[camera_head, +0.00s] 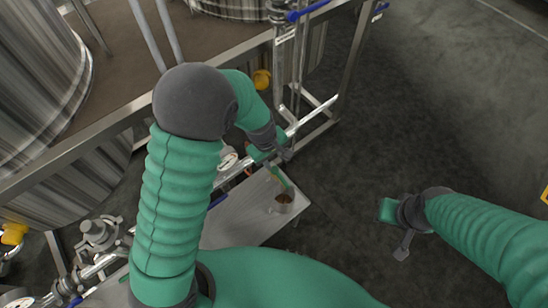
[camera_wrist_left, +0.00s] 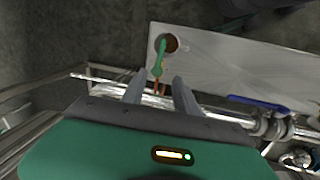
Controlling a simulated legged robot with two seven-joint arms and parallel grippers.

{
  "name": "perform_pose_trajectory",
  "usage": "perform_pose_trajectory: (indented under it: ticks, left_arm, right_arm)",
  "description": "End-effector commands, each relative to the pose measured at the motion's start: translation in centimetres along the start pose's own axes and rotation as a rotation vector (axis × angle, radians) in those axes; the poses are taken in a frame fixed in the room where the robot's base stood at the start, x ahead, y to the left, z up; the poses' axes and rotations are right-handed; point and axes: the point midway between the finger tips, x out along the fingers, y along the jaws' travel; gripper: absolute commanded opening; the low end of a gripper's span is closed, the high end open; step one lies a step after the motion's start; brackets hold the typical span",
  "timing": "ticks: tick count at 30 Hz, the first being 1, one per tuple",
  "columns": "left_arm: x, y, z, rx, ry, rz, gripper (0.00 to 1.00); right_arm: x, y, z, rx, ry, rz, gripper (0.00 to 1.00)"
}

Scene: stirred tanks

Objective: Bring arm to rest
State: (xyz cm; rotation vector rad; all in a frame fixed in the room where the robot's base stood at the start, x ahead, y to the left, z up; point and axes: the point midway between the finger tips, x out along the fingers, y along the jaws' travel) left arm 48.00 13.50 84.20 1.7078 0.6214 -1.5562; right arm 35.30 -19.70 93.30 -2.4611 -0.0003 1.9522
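My left gripper (camera_head: 284,156) is over the back edge of a light metal table (camera_head: 237,220). In the left wrist view its two fingers (camera_wrist_left: 160,90) are apart, with nothing seen clamped between them. A green tool with a reddish end (camera_wrist_left: 158,62) leans in a small metal cup (camera_head: 283,205) with brown contents. The reddish end points toward the gap between the fingers. The cup also shows in the left wrist view (camera_wrist_left: 178,44), on the table. My right gripper (camera_head: 402,238) hangs over the dark floor at the right, apart from the table; its finger opening is unclear.
Shiny pipes (camera_head: 308,122) and a metal frame run behind the table, close to my left gripper. Large steel tanks (camera_head: 35,75) stand at the left. A blue-handled valve (camera_head: 307,11) is at the top. Floor at the right is clear.

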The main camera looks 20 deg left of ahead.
Motion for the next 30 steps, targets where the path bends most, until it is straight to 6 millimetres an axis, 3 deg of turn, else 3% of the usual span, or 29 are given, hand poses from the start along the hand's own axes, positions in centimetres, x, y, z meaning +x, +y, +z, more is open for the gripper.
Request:
perform_pose_trajectory:
  ticks: [5, 8, 11, 15, 18, 22, 30]
  left_arm:
    - [0.0, 0.0, 0.0, 0.0, 0.0, 0.0, 0.36]
    - [-1.1, -0.6, 0.1, 0.047, 0.006, 0.002, 0.36]
    - [-4.5, -2.9, 0.6, 0.237, 0.03, 0.001, 0.36]
    - [-9.3, -7.9, 2.1, 0.611, 0.085, -0.029, 0.36]
    - [-11.1, -10.7, 2.8, 0.809, 0.116, -0.06, 0.36]
    - [-11.7, -11.9, 3.2, 0.91, 0.129, -0.08, 0.36]
    - [-11.6, -11.8, 3.2, 0.909, 0.127, -0.08, 0.36]
  right_arm:
    - [0.0, 0.0, 0.0, 0.0, 0.0, 0.0, 0.32]
    - [0.0, 0.0, 0.0, 0.0, 0.0, 0.0, 0.32]
    - [0.0, 0.0, 0.0, 0.0, 0.0, 0.0, 0.32]
    - [0.0, 0.0, 0.0, 0.0, 0.0, 0.0, 0.32]
    - [0.0, 0.0, 0.0, 0.0, 0.0, 0.0, 0.32]
    - [0.0, 0.0, 0.0, 0.0, 0.0, 0.0, 0.32]
    - [0.0, 0.0, 0.0, 0.0, 0.0, 0.0, 0.32]
